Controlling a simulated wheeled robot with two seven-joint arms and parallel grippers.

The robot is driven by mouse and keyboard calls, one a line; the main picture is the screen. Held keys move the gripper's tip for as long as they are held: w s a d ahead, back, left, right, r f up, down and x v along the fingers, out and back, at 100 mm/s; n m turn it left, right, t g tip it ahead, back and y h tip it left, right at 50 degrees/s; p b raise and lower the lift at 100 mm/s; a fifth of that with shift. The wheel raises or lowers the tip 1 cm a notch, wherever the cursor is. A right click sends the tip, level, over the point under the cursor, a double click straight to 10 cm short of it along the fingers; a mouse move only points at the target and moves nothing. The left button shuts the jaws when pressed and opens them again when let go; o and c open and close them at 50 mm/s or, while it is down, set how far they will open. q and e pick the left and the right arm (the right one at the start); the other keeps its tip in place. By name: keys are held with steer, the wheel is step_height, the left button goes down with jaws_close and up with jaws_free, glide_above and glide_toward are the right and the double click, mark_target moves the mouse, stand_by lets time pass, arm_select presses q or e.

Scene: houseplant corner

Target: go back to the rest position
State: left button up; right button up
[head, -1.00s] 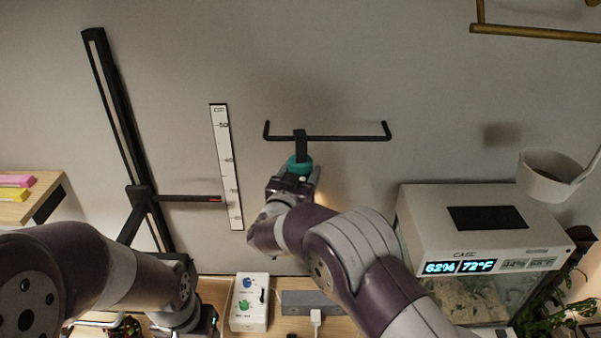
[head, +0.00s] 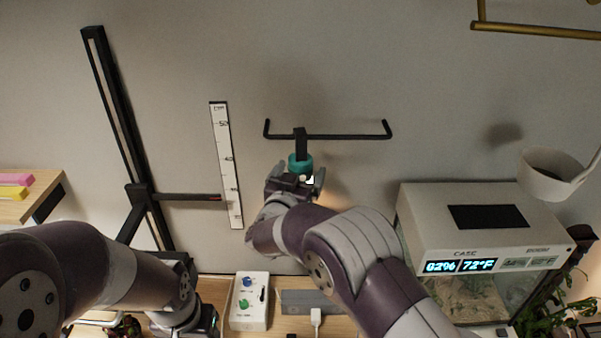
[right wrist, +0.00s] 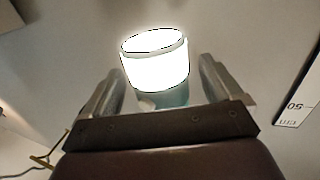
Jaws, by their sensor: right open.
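My right gripper (head: 297,182) is in the middle of the head view, open, just below a teal round piece (head: 300,163) under the black wall bar (head: 340,137). In the right wrist view, a glowing white cylinder (right wrist: 158,68) with a teal part below it shows between the spread fingers. I cannot tell whether the fingers touch it. My left arm comes in from the left. Its gripper end (head: 190,322) is low and cut by the bottom edge, so its jaws cannot be made out.
A black upright stand (head: 115,110) with a side arm and a white ruler (head: 226,165) are left of my right gripper. A white terrarium lid (head: 470,200) with a display is at right. A white box (head: 250,300) stands on the shelf below. A white hanging pot (head: 550,178) is far right.

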steer(key=b+v, duration=0.4)
steer(key=v, duration=0.8)
steer(key=s+a+f+n+g+y, duration=0.45)
steer(key=a+f+y, duration=0.25)
steer(key=f+y, duration=0.25)
steer(key=s+d+f+n+g, duration=0.2)
steer(key=s+d+f+g, duration=0.2)
steer(key=f+g, duration=0.2)
steer(key=s+d+m+g+h, duration=0.1)
steer(key=s+d, duration=0.3)
steer(key=d, duration=0.4)
steer(key=s+d+m+g+h, duration=0.1)
steer(key=s+d+g+h, duration=0.1)
steer(key=s+d, duration=0.3)
steer(key=s+d+f+m+g+h+b, duration=0.1)
steer(key=s+d, duration=0.3)
steer(key=d, duration=0.8)
steer(key=shift+s+g, duration=0.4)
steer(key=shift+g, duration=0.25)
steer(key=shift+f, duration=0.1)
